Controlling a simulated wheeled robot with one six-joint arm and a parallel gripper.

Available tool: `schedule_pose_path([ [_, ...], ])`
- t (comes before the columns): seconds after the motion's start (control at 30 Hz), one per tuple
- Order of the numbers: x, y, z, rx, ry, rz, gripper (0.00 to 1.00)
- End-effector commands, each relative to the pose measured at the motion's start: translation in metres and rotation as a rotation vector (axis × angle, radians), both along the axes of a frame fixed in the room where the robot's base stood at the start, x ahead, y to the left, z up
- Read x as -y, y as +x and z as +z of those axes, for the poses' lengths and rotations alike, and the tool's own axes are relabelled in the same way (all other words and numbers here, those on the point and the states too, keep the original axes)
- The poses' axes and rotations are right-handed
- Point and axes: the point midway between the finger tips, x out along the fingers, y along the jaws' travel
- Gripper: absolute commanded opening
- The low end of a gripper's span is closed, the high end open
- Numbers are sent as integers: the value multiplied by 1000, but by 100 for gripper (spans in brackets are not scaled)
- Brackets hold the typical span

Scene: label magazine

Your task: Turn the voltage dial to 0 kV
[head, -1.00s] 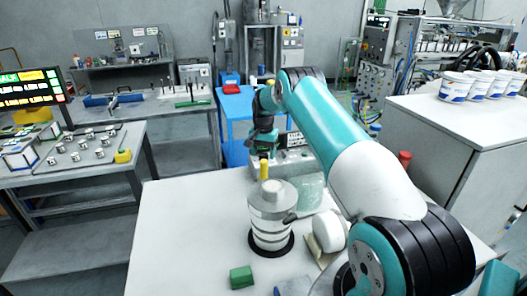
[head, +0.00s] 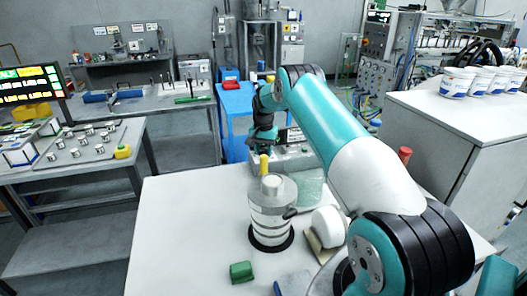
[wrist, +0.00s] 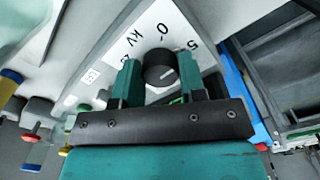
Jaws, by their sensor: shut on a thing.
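The voltage dial (wrist: 158,65) is a round black knob on a pale panel (wrist: 178,25) in the wrist view. The panel is marked "0", "5" and "kV", with another label partly hidden behind a finger. A faint light mark shows on the knob; I cannot tell exactly which label it points at. My gripper (wrist: 160,78) has its two green fingers on either side of the knob, shut on it. In the head view my gripper (head: 262,140) is at the grey instrument box (head: 297,163) at the table's back edge, and the dial is hidden there.
A clear vessel with a white inner part (head: 271,212) stands on a black ring in front of the box. A yellow-topped post (head: 264,164), a white round object (head: 328,226) and a green block (head: 241,272) are nearby. The white table's left side (head: 185,225) is clear.

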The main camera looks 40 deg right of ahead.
Motion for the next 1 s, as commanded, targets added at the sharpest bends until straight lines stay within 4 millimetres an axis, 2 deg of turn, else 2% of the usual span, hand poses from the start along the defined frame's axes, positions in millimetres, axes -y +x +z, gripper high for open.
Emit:
schedule_pose_path([
  [0.7,1,-1,-1,1,-1,548,14],
  [1.0,2,-1,0,0,0,709,14],
])
